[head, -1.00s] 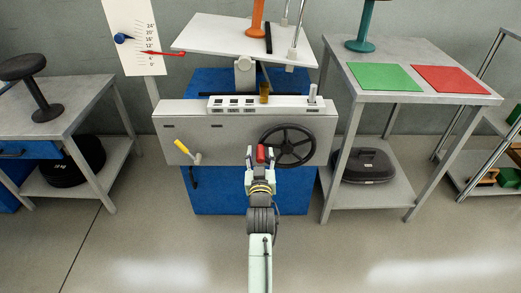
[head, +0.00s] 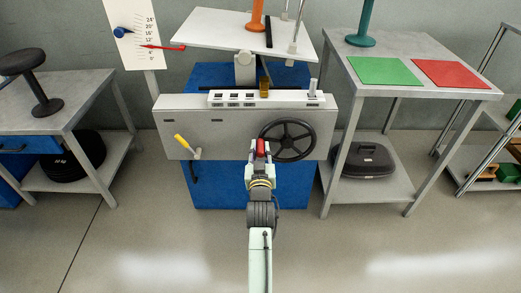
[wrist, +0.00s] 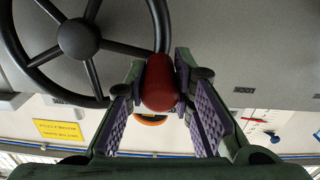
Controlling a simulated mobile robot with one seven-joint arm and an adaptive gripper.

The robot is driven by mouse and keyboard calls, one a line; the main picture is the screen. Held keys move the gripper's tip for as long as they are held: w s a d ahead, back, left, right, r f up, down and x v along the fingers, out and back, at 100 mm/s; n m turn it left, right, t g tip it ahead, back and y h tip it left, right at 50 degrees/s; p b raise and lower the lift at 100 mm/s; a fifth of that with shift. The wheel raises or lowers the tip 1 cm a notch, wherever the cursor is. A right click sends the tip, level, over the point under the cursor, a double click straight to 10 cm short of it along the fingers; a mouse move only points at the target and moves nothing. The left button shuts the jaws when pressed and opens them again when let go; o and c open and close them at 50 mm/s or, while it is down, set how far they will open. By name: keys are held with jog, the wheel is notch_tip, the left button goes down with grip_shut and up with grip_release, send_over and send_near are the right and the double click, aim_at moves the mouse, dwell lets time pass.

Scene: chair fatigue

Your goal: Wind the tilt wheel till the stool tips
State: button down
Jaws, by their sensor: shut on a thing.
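The black tilt wheel (head: 310,141) is on the right of the grey machine panel, and part of it shows at upper left in the wrist view (wrist: 78,38). Its red knob (head: 260,147) is on the wheel's left side. My gripper (wrist: 160,88) is shut on the red knob (wrist: 159,82), with one finger on each side; in the head view my gripper (head: 259,160) is below the panel's middle. The orange stool (head: 257,14) stands on the white platform (head: 215,29), which is slanted; the stool's top is cut off. A red pointer (head: 160,47) crosses the angle scale (head: 139,48) low down.
A yellow-handled lever (head: 183,142) sticks out at the panel's left. A table with green (head: 385,71) and red (head: 452,74) mats stands at right, a table with a black stool (head: 40,85) at left. The floor in front is clear.

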jog(key=shift+r, duration=0.1)
jog(key=shift+d+r+m+p, duration=0.1)
jog(key=shift+r+m+p, duration=0.6)
jog(key=shift+d+r+m, duration=0.15)
jog(key=shift+r+m, duration=0.15)
jog(key=shift+m, duration=0.2)
jog(key=c, duration=1.4)
grip_release()
jog(key=shift+f, duration=0.1)
